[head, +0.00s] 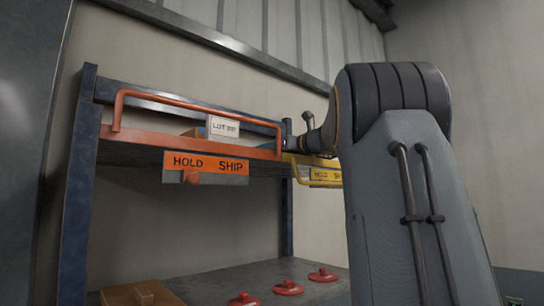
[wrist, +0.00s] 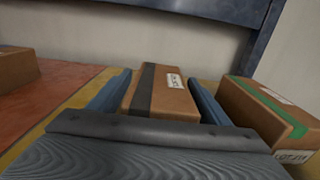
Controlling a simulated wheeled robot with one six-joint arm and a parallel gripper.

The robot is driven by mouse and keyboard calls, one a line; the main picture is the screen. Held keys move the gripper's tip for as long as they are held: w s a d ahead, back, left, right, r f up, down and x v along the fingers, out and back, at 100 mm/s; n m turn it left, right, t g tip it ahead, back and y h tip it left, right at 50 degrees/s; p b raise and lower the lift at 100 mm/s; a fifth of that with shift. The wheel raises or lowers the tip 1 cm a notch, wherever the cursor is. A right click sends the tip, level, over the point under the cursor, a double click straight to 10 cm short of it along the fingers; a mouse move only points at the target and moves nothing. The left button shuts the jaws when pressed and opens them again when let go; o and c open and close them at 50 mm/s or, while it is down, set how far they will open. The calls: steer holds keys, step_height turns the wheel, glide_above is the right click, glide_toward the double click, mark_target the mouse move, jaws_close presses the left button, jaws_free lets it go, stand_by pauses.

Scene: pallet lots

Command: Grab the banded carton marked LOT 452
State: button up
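In the wrist view, a brown carton (wrist: 185,103) with a dark grey band stands between the two blue fingers of my gripper (wrist: 160,80). It has a small white label on top, too small to read. The fingers are apart, one along each side of the carton. I cannot make out contact on either side, and the near end of the carton is hidden by the gripper body. A second carton (wrist: 262,112) with a green band and a white label stands just right of the right finger.
A brown carton (wrist: 15,68) sits at the left on the orange area. In the head view, an orange rail (head: 200,102) fronts a shelf bay with a HOLD SHIP sign (head: 208,163); a yellow-railed bay (head: 300,170) is beside it. Red-knobbed lids (head: 288,287) lie on the lower shelf.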

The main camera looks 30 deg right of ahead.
steer(key=c, duration=0.9)
steer(key=shift+r, duration=0.1)
steer(key=shift+c, duration=0.2)
